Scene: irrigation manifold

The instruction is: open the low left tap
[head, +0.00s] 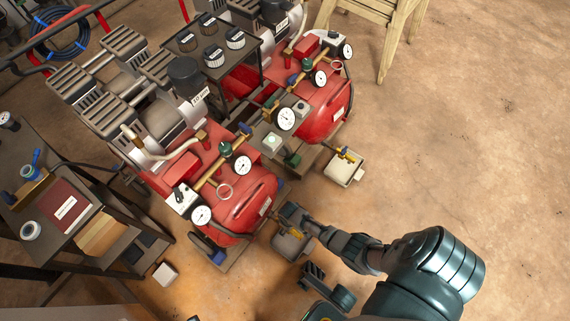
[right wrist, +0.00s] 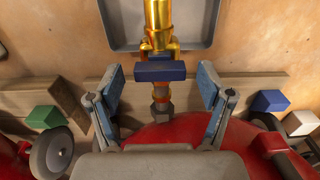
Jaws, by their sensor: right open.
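The low left tap is a brass tap (right wrist: 158,24) on a short pipe from the red tank (head: 245,205) of the nearer compressor. Its blue handle (right wrist: 160,71) lies crosswise to the pipe. My right gripper (right wrist: 160,82) is open, with one fingertip beyond each end of the handle and a gap on both sides. In the head view my right gripper (head: 303,222) is at this tap and hides much of it. A grey tray (right wrist: 205,22) lies beneath the tap's outlet, and it also shows in the head view (head: 290,246). My left gripper is not in view.
A second low tap (head: 347,153) with its own tray (head: 343,172) is on the farther compressor. Gauges (head: 201,215) and hoses crowd above the tanks. A dark side table (head: 75,250) stands at left. The floor at right is clear.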

